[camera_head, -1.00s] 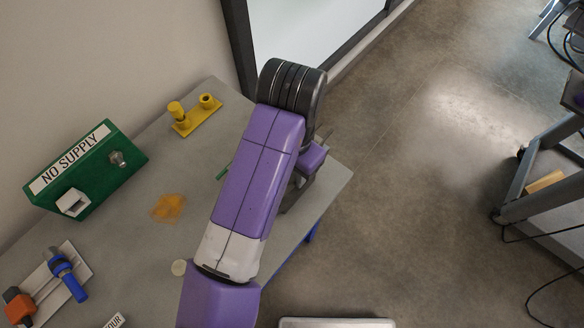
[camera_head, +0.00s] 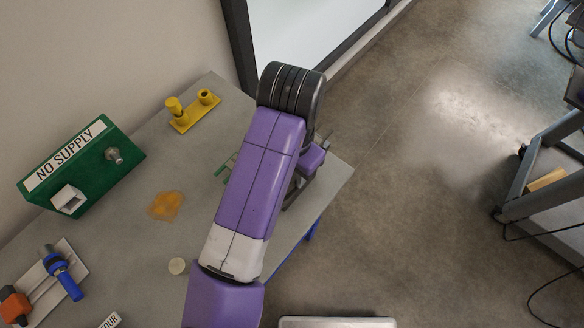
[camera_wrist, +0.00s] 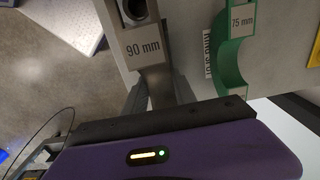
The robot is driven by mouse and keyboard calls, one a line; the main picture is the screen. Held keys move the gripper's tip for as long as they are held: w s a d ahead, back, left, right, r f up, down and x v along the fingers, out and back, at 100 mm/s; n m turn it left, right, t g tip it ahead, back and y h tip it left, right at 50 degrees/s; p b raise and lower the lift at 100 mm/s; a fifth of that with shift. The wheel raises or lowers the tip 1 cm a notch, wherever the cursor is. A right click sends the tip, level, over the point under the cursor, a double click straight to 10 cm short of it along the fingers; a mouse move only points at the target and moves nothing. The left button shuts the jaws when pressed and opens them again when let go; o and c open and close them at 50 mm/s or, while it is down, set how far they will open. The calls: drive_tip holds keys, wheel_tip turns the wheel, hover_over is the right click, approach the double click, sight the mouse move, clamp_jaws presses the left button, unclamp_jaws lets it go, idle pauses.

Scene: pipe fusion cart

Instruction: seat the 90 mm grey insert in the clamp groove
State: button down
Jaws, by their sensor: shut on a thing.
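My gripper (camera_wrist: 158,92) is shut on the grey insert (camera_wrist: 155,78), which carries a "90 mm" label. In the wrist view the insert stands between the dark fingers, with a round metal socket or hole beyond the label. In the head view my purple arm covers most of the gripper and insert, near the bench's right corner. I cannot tell the clamp groove apart, nor whether the insert touches it. A green insert (camera_wrist: 232,62) labelled "75 mm" lies to the right in the wrist view.
On the grey bench (camera_head: 222,98) are a yellow two-post stand (camera_head: 194,112), a green "NO SUPPLY" box (camera_head: 85,165), an orange stain (camera_head: 166,206) and a blue-handled tool (camera_head: 63,275). Open floor lies right of the bench, with a cart (camera_head: 540,175) further right.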

drive_tip(key=shift+f+b, duration=0.4)
drive_tip(key=shift+f, duration=0.3)
drive_tip(key=c, duration=0.9)
unclamp_jaws()
drive_tip(key=shift+r, duration=3.9)
